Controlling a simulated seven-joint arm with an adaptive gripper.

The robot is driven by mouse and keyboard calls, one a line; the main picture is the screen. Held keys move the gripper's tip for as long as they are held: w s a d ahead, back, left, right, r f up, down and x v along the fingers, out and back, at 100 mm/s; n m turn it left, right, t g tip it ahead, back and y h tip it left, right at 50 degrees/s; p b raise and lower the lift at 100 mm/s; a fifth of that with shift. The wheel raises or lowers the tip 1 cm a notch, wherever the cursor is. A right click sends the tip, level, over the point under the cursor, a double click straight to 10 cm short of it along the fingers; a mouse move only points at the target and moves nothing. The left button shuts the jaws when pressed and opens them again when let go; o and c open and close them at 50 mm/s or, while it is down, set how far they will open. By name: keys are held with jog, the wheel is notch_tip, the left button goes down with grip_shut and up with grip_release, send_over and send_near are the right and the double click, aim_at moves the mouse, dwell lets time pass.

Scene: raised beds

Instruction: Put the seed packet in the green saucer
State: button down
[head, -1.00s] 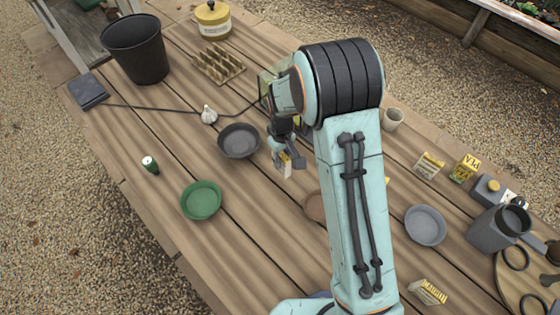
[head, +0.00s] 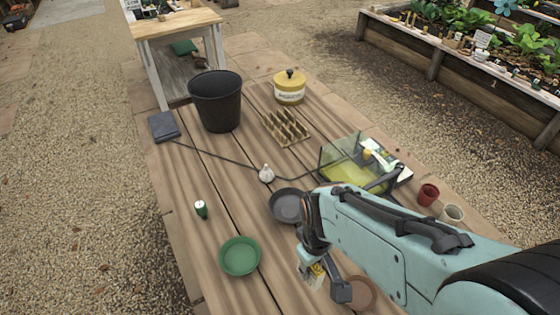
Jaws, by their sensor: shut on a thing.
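The green saucer (head: 240,257) lies on the wooden table, left of my gripper, and looks empty. My gripper (head: 324,281) is shut on a small seed packet (head: 316,275) with white and yellow on it. The packet hangs between the fingers, apart from the saucer and to its right. The fingers and arm partly hide it. How high it is above the table is hard to tell.
A dark grey saucer (head: 286,206) is partly behind my arm. A terracotta saucer (head: 360,293) lies right of my gripper. A garlic bulb (head: 266,174), a small green-and-white item (head: 201,209) and a black bucket (head: 217,102) stand farther off. Bare planks surround the green saucer.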

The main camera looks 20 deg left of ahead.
jog(key=s+a+n, duration=0.4)
jog(key=a, duration=0.4)
send_over(240, 258)
jog(key=f, duration=0.9)
jog(key=shift+s+d+f, duration=0.1)
jog(key=shift+s+d, duration=0.1)
jog(key=shift+d, duration=0.1)
jog(key=shift+w+a+f, duration=0.15)
jog(key=shift+f, duration=0.1)
jog(key=shift+w+a+f, duration=0.1)
jog(key=shift+f, duration=1.55)
jog(key=shift+f, duration=0.1)
jog(key=c, duration=1)
grip_release()
